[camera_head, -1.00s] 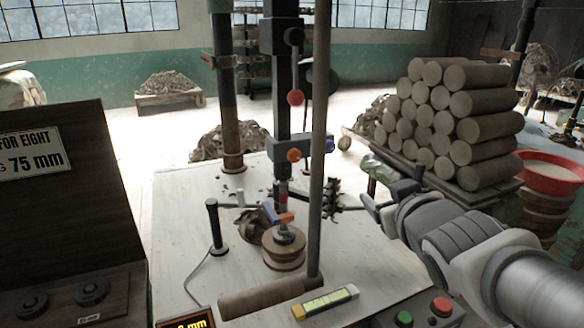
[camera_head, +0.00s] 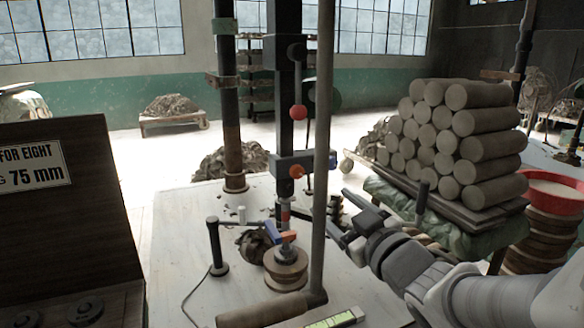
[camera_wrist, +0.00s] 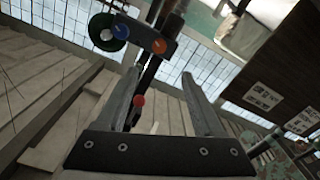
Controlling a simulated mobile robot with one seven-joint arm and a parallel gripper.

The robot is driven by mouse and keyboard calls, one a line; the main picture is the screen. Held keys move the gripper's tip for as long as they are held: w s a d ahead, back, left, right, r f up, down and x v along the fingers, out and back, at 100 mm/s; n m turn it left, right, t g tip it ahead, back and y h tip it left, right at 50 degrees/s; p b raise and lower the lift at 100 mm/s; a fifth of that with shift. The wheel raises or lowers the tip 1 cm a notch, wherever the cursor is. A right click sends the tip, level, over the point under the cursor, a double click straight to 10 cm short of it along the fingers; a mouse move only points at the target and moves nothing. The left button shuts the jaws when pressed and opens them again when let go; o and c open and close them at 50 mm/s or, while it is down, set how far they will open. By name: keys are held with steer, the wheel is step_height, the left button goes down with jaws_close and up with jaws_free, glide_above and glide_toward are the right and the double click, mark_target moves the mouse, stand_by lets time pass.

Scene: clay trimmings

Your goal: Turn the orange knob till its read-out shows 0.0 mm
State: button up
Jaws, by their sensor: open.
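The orange knob (camera_head: 297,171) sits on the front of a grey bracket on the dark upright column. It also shows in the wrist view (camera_wrist: 159,46), beside a blue knob (camera_wrist: 122,31). My gripper (camera_head: 340,215) is right of and below the knob in the head view, apart from it. In the wrist view, its two fingers (camera_wrist: 160,76) stand wide apart with nothing held between them; the knob shows beyond their tips. The knob's read-out is not in view now.
A red ball handle (camera_head: 298,112) is above the knob. A grey vertical pole (camera_head: 322,130) stands just right of the column. An orange-and-blue piece (camera_head: 280,235) sits lower, above a round clay-coloured block (camera_head: 285,268). Stacked clay cylinders (camera_head: 465,125) stand at right.

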mark_target(299, 174)
steer(key=x, duration=1.5)
steer(key=shift+w+b, duration=0.15)
steer(key=shift+b, duration=0.2)
jaws_close()
